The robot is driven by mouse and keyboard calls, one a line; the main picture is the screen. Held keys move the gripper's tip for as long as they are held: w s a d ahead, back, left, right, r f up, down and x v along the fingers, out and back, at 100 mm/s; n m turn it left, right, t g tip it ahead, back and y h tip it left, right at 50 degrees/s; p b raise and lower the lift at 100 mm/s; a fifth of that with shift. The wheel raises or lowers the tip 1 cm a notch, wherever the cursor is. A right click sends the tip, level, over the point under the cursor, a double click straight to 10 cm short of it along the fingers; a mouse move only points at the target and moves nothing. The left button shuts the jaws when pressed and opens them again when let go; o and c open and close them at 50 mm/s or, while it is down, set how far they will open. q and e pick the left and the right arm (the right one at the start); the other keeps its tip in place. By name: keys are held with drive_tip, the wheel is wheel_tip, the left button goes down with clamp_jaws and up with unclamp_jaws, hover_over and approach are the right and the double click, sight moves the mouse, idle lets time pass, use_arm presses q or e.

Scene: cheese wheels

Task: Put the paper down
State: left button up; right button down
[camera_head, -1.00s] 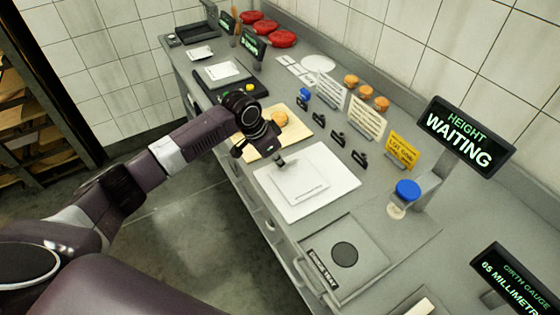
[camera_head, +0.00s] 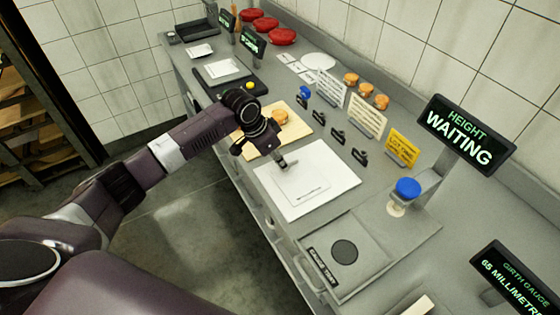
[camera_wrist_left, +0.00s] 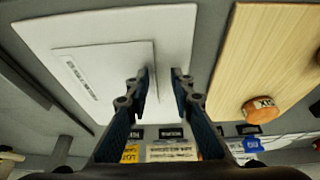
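The paper (camera_head: 306,183) is a small white sheet with a line of print. It lies on a larger white board (camera_head: 334,170) on the counter. In the left wrist view the paper (camera_wrist_left: 112,75) lies on the white board (camera_wrist_left: 182,25), beside the left finger. My left gripper (camera_head: 284,163) is low over the board at the paper's far-left edge. In the wrist view its two fingertips (camera_wrist_left: 164,72) are apart, with bare board visible between them. Whether a finger touches the paper is unclear. My right gripper is not in view.
A wooden board (camera_head: 262,139) with an orange cheese wheel (camera_head: 279,117) is close beyond the gripper. Small black clips (camera_head: 338,137) and upright cards (camera_head: 367,117) line the right side. A grey plate with a dark disc (camera_head: 344,253) is nearer. A HEIGHT display (camera_head: 460,134) stands at right.

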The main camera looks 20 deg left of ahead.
use_arm(q)
drive_tip(key=b+v, duration=0.1)
drive_tip(key=v, duration=1)
drive_tip(key=shift+r+b, duration=0.3)
drive_tip(key=shift+b, duration=0.1)
drive_tip(key=shift+s+a, duration=0.1)
drive_tip(key=shift+a, duration=0.05)
